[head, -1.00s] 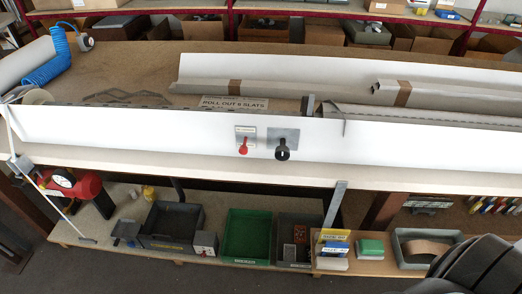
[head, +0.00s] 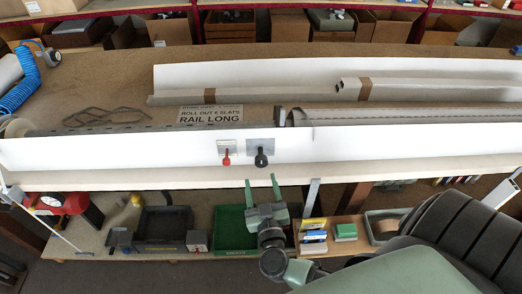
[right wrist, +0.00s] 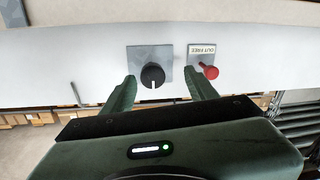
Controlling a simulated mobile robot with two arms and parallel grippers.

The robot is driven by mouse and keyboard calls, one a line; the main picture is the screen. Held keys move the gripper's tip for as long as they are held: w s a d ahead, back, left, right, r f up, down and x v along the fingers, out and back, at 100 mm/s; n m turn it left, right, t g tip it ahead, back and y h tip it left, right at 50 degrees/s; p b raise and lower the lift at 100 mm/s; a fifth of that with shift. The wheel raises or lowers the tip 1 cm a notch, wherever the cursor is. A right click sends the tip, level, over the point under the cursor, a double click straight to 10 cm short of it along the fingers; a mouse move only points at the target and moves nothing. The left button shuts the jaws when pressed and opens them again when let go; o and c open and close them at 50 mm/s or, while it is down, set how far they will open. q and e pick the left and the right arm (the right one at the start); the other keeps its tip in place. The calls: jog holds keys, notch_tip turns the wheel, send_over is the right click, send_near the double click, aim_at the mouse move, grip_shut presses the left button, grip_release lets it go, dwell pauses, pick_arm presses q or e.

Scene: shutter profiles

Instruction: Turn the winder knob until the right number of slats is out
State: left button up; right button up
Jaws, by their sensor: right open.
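The black winder knob (head: 261,158) sits on a grey plate on the white front panel (head: 400,148). It also shows in the right wrist view (right wrist: 153,76), with a white mark on its lower face. A red lever (head: 227,158) is left of it in the head view, beside a label that reads "OUT FREE" in the right wrist view. My right gripper (head: 261,181) is open and empty, just below and in front of the knob; in the right wrist view its fingers (right wrist: 161,82) stand apart on either side of the knob. Grey slatted material (head: 420,118) lies behind the panel; single slats cannot be told apart.
A sign (head: 210,113) on the bench reads "ROLL OUT 6 SLATS", "RAIL LONG". Wrapped profiles (head: 270,96) lie behind. Below are a green bin (head: 228,222), a dark tray (head: 165,225) and a red gauge device (head: 55,203). A blue coiled hose (head: 20,90) is at left.

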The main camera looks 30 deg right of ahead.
aim_at(262, 164)
jog(key=shift+m+g+h, duration=0.3)
jog(key=shift+h, duration=0.1)
jog(key=w+d, duration=0.1)
jog(key=w, duration=0.1)
jog(key=w+d+r+p, duration=0.1)
jog(key=w+d, duration=0.2)
jog(key=w, duration=0.1)
jog(key=shift+w+d+r, duration=0.2)
jog(key=shift+r, duration=0.15)
grip_shut()
